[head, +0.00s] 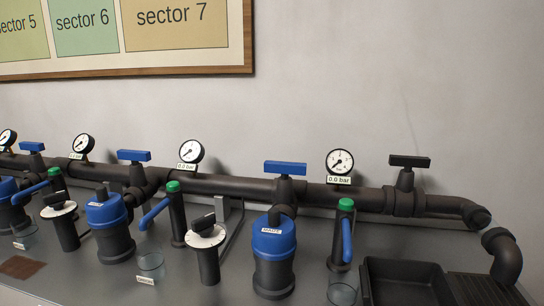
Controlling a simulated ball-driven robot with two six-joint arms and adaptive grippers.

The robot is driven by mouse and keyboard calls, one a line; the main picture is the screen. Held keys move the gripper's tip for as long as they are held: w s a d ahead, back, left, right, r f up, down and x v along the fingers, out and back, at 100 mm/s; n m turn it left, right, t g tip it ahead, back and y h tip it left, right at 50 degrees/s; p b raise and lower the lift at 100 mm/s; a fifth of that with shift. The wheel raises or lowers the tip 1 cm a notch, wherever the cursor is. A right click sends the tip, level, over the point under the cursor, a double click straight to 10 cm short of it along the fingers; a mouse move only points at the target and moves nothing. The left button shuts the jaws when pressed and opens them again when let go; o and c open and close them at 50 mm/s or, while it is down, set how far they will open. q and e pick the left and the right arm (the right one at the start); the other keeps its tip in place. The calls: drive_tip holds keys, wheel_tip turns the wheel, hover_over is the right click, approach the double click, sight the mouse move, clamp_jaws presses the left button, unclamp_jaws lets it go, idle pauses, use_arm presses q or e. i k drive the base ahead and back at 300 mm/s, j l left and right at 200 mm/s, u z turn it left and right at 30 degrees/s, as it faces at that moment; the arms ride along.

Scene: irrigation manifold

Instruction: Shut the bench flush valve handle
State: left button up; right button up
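A black T-shaped valve handle (409,161) stands on the dark pipe at the right end of the manifold, just before the pipe bends down toward a black tray. It looks like the flush valve, but I see no label on it. The handle bar lies roughly along the pipe's direction. Blue bar handles (285,168) (134,155) sit on other valves further left along the pipe. Neither of my grippers shows in the head view.
The black tray (402,268) with a ribbed part sits at the right front. Blue-topped filters (274,238), green-capped valves with blue levers (346,240), black dial posts (206,240) and clear cups (151,266) crowd the bench. Pressure gauges (340,161) stand on the pipe.

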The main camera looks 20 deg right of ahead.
sight(409, 162)
drive_tip(key=z, duration=1.35)
drive_tip(key=l+u, duration=0.1)
drive_tip(key=u, duration=0.35)
drive_tip(key=l+u, duration=0.15)
drive_tip(key=u, duration=0.35)
drive_tip(key=l+u, duration=0.35)
drive_tip(key=l, duration=0.35)
drive_tip(key=k+l+u, duration=0.15)
drive_tip(key=l+u, duration=0.2)
drive_tip(key=l, duration=0.35)
drive_tip(key=k+l, duration=0.1)
drive_tip(key=l, duration=0.65)
drive_tip(key=i+j, duration=0.1)
drive_tip(key=j, duration=0.2)
drive_tip(key=i+j, duration=0.15)
drive_tip(key=j, duration=0.15)
